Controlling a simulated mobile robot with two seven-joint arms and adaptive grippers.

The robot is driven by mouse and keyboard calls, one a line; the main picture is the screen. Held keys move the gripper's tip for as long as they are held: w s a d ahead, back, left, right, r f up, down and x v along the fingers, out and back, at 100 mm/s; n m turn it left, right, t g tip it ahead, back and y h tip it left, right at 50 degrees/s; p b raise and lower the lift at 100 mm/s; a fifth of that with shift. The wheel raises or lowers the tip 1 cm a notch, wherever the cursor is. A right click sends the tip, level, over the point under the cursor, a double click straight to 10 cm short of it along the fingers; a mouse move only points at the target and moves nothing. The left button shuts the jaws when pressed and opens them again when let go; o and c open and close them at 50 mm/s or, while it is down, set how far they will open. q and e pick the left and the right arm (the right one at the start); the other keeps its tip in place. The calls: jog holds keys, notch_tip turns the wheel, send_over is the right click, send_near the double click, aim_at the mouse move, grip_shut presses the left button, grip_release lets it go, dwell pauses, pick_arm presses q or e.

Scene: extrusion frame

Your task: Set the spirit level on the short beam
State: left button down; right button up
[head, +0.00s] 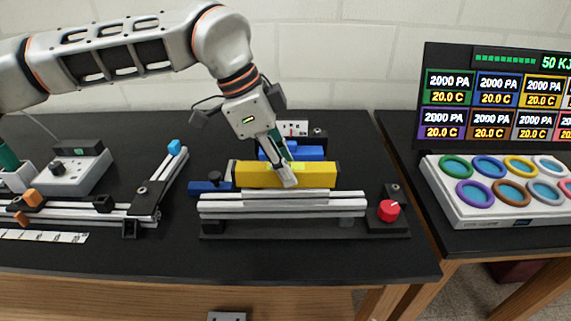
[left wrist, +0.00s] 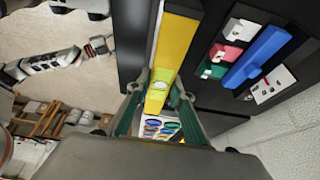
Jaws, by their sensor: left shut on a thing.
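The yellow spirit level (head: 260,175) has black ends and lies lengthwise left to right. My left gripper (head: 287,178) comes down over it from above and is shut on it around the middle. The short beam (head: 280,204), a silver extrusion on a dark base, is just in front of and below the level in the head view. I cannot tell whether the level touches the beam. In the left wrist view, the level (left wrist: 175,50) runs between the two green fingers of the gripper (left wrist: 160,92), with its yellow-green vial showing. My right gripper is not in view.
A red knob (head: 388,211) stands at the base's right end. Blue parts (head: 300,152) sit behind the level. A longer extrusion frame (head: 110,217) and a grey box (head: 75,173) are at left. A panel with coloured rings (head: 500,185) is on the right table.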

pick_arm(q)
jog(key=c, duration=1.8)
grip_release()
jog(key=shift+f, duration=0.1)
jog(key=shift+o, duration=0.2)
jog(key=shift+r+p, duration=0.45)
jog(key=shift+r, duration=0.1)
jog(key=v, duration=1.1)
jog(key=shift+a+r+b, duration=0.15)
jog(key=shift+r+b, duration=0.2)
